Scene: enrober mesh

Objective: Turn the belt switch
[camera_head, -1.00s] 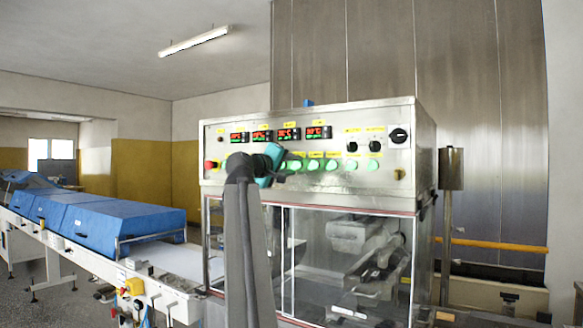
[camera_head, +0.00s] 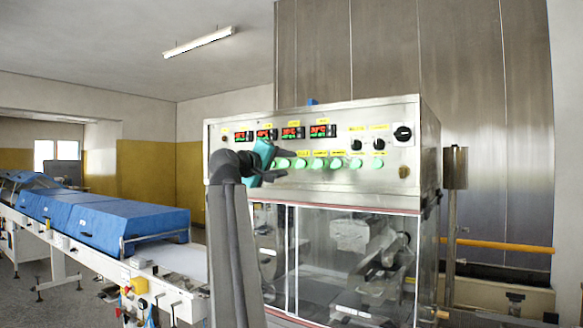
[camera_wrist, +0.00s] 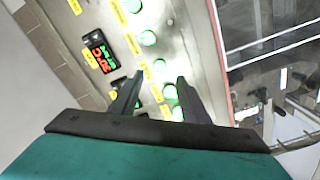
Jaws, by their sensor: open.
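The steel control panel (camera_head: 300,178) carries two small black rotary switches (camera_head: 357,145) at its right and a larger black rotary switch (camera_head: 402,133) at the far right. The labels are too small to tell which one is the belt switch. My gripper (camera_head: 285,164) is open and empty, in front of the left part of the panel, left of all these switches. In the wrist view my gripper (camera_wrist: 158,95) has its two dark fingers apart, pointing at the panel over a row of green buttons (camera_wrist: 148,38). Contact with the panel cannot be told.
Red displays (camera_head: 323,131) run along the panel top, and green buttons (camera_head: 337,163) below them. Under the panel is a glazed machine housing (camera_head: 330,260). A conveyor with blue covers (camera_head: 125,218) stands at left. A metal post (camera_head: 453,168) stands right of the cabinet.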

